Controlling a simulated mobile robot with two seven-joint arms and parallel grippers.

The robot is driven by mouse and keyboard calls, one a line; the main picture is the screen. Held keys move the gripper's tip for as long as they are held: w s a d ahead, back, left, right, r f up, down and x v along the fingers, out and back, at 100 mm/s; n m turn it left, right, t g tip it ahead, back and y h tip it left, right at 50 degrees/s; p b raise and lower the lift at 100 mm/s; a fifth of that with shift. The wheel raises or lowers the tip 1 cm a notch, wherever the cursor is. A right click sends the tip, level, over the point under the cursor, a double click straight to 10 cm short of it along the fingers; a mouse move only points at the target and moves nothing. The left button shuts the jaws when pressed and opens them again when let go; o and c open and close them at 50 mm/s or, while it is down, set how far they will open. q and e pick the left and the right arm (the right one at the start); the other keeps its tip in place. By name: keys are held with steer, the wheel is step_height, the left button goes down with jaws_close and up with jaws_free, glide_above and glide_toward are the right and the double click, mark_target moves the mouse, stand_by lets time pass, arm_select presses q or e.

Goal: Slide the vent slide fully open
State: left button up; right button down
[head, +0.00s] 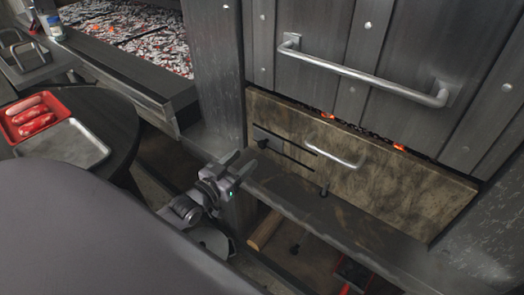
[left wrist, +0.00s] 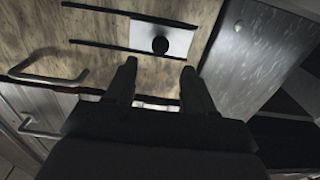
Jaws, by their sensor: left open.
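The vent slide (head: 260,133) is a small grey metal plate with a dark round knob (head: 263,143). It sits at the left end of two dark rails (head: 298,158) on a brown, stained panel (head: 385,180). The left wrist view shows the plate (left wrist: 143,35) and knob (left wrist: 160,45) just beyond my fingertips. My left gripper (head: 240,163) is open and empty, in front of the panel and slightly left of and below the knob in the head view. In the left wrist view its two fingers (left wrist: 158,68) stand apart, either side of the knob's line, without visible contact. My right gripper is not in view.
A curved handle (head: 335,152) is on the panel right of the rails. A long bar handle (head: 365,75) crosses the dark door above, with embers glowing in the gap. A dark ledge (head: 350,228) runs below. A red sausage tray (head: 14,133) and metal tray (head: 75,150) stand left.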

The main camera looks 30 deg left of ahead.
mark_target(261, 145)
arm_select(q)
steer(key=shift+w+d+b, duration=0.15)
steer(key=shift+w, duration=1.6)
steer(key=shift+w+d+b, duration=0.1)
steer(key=shift+w+b, duration=0.05)
steer(key=shift+w, duration=1.55)
jaws_close()
